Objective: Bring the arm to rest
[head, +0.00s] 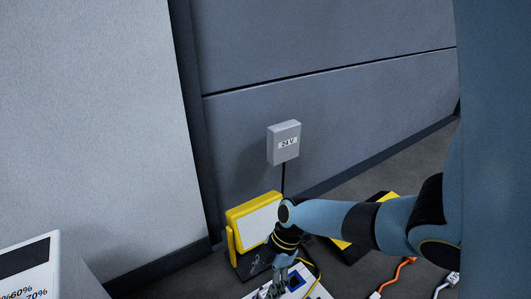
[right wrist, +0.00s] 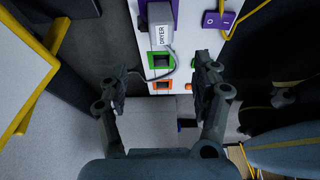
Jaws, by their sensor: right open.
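My right arm (head: 345,222) reaches in from the right in the head view. Its gripper (head: 277,283) points down at the bottom edge, over a white board with coloured sockets (head: 316,292). In the right wrist view the gripper (right wrist: 160,82) has its two fingers wide apart, with nothing between the tips. A grey plug labelled DRYER (right wrist: 161,28) is on the white board beyond the fingers, with its cable curving down. A green-framed socket (right wrist: 161,61) and an orange-framed one (right wrist: 161,85) show beside it. My left gripper is in neither view.
A yellow-framed panel (head: 256,222) stands behind the gripper, below a grey 24 V box (head: 284,142) on the wall. Orange (head: 396,274) and white (head: 445,283) cables lie at right. A box marked with percentages (head: 26,268) is at lower left. A purple switch (right wrist: 215,20) is near the right finger.

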